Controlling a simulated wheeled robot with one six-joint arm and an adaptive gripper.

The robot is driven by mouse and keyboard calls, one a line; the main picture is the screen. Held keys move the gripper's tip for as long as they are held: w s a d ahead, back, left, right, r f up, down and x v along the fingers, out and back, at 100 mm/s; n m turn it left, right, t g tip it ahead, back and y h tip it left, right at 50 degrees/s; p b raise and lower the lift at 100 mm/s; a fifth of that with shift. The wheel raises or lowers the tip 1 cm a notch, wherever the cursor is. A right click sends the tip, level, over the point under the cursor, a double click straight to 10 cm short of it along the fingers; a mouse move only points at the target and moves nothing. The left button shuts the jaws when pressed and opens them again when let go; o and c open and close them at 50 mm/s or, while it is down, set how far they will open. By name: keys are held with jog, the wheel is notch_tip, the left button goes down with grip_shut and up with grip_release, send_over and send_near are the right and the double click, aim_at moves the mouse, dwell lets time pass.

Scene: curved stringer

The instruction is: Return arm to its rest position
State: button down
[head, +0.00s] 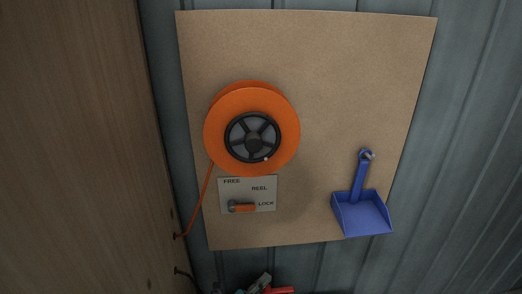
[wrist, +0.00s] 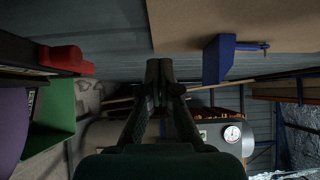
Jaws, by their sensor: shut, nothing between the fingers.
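My gripper (wrist: 159,72) is in the middle of the wrist view, with its two fingertips together and nothing between them. It touches nothing that I can see. The head view does not clearly show the gripper. An orange reel (head: 226,134) with a black spoked hub is mounted on a brown board (head: 330,80) in the head view. An orange line runs from it down to the wooden panel on the left. Under the reel, a plate marked FREE, REEL and LOCK has an orange-tipped lever (head: 242,207) lying sideways, pointing toward LOCK.
A blue dustpan (head: 362,212) hangs from a peg on the board. A wooden panel (head: 70,150) fills the left of the head view. The wrist view shows a green bin (wrist: 55,118), a red object (wrist: 66,60) and a round gauge (wrist: 232,134).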

jog(key=s+d+n+t+y, duration=0.6)
jog(key=s+d+n, duration=0.5)
jog(key=s+d, duration=0.65)
jog(key=s+r+n+g+y, duration=0.2)
jog(key=s+n, duration=0.5)
jog(key=s, duration=0.8)
jog(key=s+r+n+g+y, duration=0.3)
jog(key=s+r+n, duration=0.3)
jog(key=s, duration=1)
jog(key=shift+s+d+r+n+y, duration=0.25)
jog(key=shift+n+y, duration=0.25)
jog(key=shift+n, duration=0.6)
jog(key=shift+a, duration=0.1)
